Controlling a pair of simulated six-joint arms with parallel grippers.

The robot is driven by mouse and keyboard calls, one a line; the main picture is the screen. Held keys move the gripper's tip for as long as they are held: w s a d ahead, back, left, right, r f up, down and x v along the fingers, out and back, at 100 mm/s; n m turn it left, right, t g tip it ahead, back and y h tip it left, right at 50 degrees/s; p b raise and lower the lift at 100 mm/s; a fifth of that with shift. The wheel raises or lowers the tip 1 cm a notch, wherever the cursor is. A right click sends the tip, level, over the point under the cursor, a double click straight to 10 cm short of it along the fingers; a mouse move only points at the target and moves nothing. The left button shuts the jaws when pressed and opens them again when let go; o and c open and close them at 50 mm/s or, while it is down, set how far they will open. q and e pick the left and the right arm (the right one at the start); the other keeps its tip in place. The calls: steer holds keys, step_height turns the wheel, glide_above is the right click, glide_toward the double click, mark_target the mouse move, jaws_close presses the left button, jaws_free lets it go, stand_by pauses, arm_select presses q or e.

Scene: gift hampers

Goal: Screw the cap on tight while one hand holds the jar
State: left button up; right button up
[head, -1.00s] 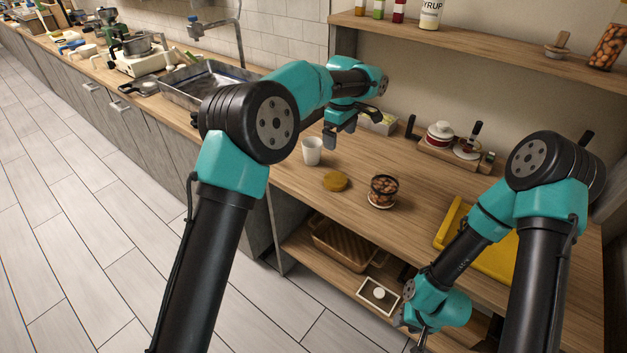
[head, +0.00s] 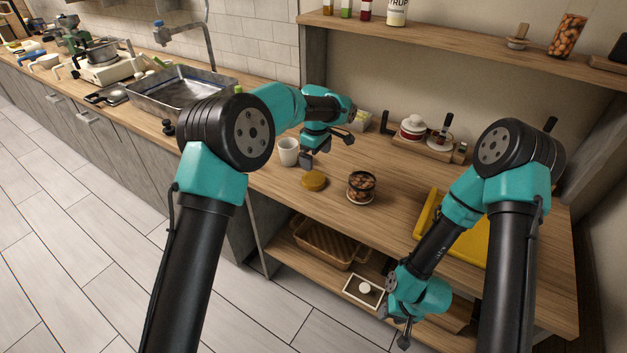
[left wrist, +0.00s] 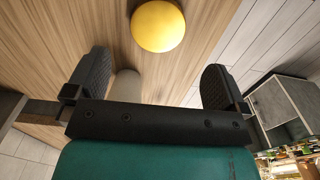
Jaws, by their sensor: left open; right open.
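The jar (head: 361,187), filled with brown nuts, stands upright and uncapped on the wooden counter. The yellow cap (head: 314,181) lies on the counter to the left of the jar, apart from it. My left gripper (head: 313,163) is open and empty, above the counter just behind the cap. In the left wrist view the cap (left wrist: 158,26) shows beyond the open fingers, near the top edge. My right gripper (head: 397,331) is open and empty, low in front of the counter's front edge, far from the jar.
A white cup (head: 288,152) stands close to the left of my left gripper. A yellow tray (head: 472,239) lies to the right of the jar. A small wooden rack with pots (head: 420,143) stands at the back. A basket (head: 328,246) sits on the lower shelf.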

arm_select(q)
glide_above(315, 179)
steer(key=shift+d+f, duration=0.1)
steer(key=shift+f, duration=2.15)
steer(key=shift+w+f, duration=0.1)
steer(key=shift+f, duration=2.55)
steer(key=c, duration=0.7)
